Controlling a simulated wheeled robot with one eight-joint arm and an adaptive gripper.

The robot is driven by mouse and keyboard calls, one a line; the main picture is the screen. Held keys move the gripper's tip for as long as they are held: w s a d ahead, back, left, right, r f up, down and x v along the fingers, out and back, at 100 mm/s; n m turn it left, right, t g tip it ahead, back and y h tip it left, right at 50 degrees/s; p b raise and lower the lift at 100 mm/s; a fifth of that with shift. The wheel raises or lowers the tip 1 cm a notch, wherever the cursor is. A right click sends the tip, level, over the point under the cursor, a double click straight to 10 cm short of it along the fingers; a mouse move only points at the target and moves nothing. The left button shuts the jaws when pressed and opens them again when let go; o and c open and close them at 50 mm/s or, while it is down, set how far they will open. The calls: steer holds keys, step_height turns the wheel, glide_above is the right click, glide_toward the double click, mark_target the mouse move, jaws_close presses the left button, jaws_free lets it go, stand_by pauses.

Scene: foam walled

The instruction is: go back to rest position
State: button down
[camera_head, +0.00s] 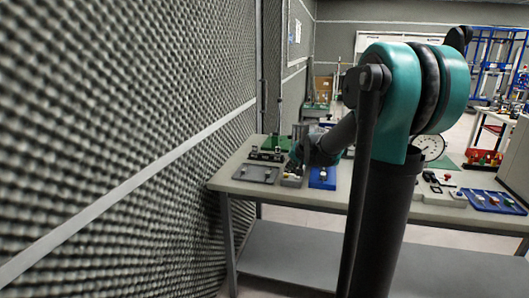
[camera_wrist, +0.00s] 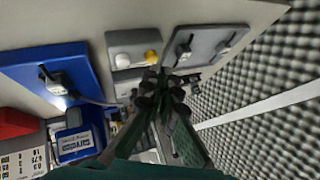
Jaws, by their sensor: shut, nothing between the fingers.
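My gripper (camera_wrist: 160,88) is shut and empty in the wrist view, its dark fingertips together over the table near a small grey box with a white and a yellow knob (camera_wrist: 134,48). In the head view my teal and dark arm reaches from the right foreground down and left to the table. The gripper's fingers (camera_head: 293,166) are small there, low over the table's left part, and I cannot tell whether they touch anything.
A grey table (camera_head: 228,186) carries a grey plate (camera_head: 256,174), a blue plate (camera_head: 322,178) and a dial gauge (camera_head: 431,147). The blue plate (camera_wrist: 30,66) also shows in the wrist view. A foam wall (camera_head: 130,130) stands close on the left.

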steer(key=s+d+f+n+g, duration=0.1)
steer(key=s+f, duration=0.4)
steer(key=s, duration=0.6)
steer(key=s+d+f+n+g+h, duration=0.1)
steer(key=s+f, duration=0.4)
steer(key=s, duration=0.7)
steer(key=s+d+f+n+g+h, duration=0.1)
steer(key=s+f, duration=0.4)
steer(key=s, duration=0.7)
steer(key=shift+d+n+g, duration=0.3)
steer(key=shift+n+g, duration=0.1)
steer(key=shift+n, duration=0.4)
